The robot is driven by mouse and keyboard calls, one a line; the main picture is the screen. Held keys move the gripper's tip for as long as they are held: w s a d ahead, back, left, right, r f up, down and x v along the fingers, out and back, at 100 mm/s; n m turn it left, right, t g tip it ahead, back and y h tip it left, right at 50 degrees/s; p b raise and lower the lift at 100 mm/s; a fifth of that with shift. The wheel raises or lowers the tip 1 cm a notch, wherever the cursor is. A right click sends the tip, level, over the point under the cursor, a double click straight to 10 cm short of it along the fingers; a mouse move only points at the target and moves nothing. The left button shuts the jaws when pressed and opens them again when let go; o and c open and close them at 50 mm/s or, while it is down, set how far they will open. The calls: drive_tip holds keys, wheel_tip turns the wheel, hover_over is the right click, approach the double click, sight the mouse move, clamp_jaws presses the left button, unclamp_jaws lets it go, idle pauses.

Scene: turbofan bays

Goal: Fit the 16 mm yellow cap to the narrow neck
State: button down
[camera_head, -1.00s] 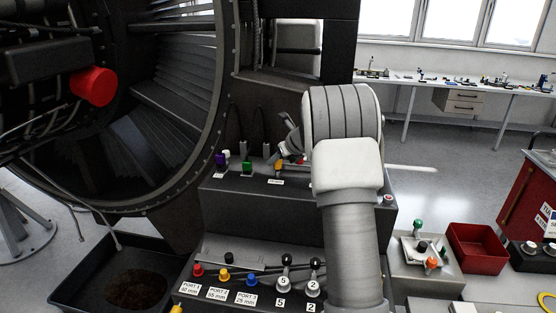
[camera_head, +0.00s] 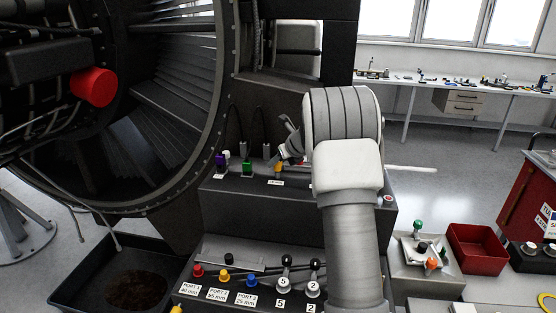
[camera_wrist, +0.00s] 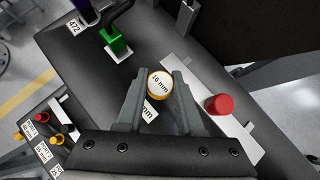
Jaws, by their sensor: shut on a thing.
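The yellow cap (camera_wrist: 159,85), marked "16 mm" on its pale top, sits between the fingertips of my gripper (camera_wrist: 158,92). The jaws are shut on it. In the head view the yellow cap (camera_head: 278,168) is low over the upper step of the dark stand, behind a white label. My gripper (camera_head: 286,155) shows there partly behind my arm. The narrow neck cannot be made out; whether the cap touches anything below it is hidden. A label ending in "mm" (camera_wrist: 149,113) shows partly between the fingers.
A green connector (camera_wrist: 115,42) and a purple one (camera_wrist: 84,10) stand beside my gripper. A red cap (camera_wrist: 218,105) is on the other side, by a white strip. Port caps and levers line the lower step (camera_head: 228,290). A red bin (camera_head: 476,248) stands at right.

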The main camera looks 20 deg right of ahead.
drive_tip(key=shift+r+p, duration=1.95)
drive_tip(key=shift+r, duration=0.9)
